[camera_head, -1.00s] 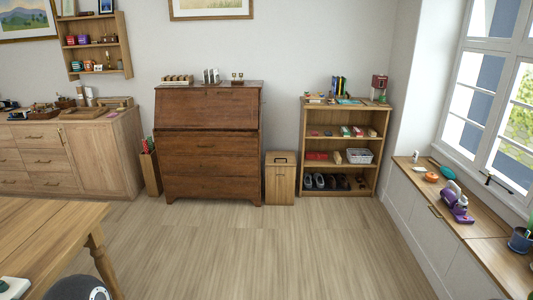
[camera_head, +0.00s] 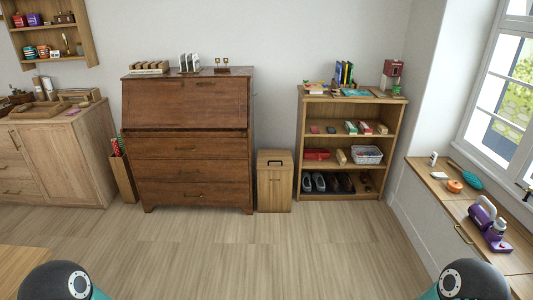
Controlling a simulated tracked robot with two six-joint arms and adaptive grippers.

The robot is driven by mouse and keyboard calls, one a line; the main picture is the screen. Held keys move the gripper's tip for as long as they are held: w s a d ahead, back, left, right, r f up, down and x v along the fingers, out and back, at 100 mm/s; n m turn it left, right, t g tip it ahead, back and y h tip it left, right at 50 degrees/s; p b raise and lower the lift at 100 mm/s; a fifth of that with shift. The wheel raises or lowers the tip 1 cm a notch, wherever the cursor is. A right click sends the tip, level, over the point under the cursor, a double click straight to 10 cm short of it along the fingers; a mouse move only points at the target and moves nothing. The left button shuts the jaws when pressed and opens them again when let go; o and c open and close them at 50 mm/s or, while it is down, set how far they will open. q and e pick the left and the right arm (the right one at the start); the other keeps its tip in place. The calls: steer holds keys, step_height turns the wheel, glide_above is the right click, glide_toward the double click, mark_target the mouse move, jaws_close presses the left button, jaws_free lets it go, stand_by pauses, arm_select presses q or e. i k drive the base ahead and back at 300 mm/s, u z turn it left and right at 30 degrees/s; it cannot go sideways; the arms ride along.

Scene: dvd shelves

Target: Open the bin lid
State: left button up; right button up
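A small wooden bin (camera_head: 275,188) stands on the floor between the dark brown desk and the open shelf. Its lid (camera_head: 275,160) is down and has a dark handle on top. Parts of my two arms show at the bottom left and bottom right edges. Both grippers are out of view, and the bin is some way ahead of me.
The dark brown desk (camera_head: 188,150) stands close on the left of the bin. The open shelf (camera_head: 347,115) with shoes and boxes stands just right. A window bench (camera_head: 465,225) runs along the right. The floor (camera_head: 250,255) ahead is clear.

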mark_target(266, 159)
steer(key=i, duration=4)
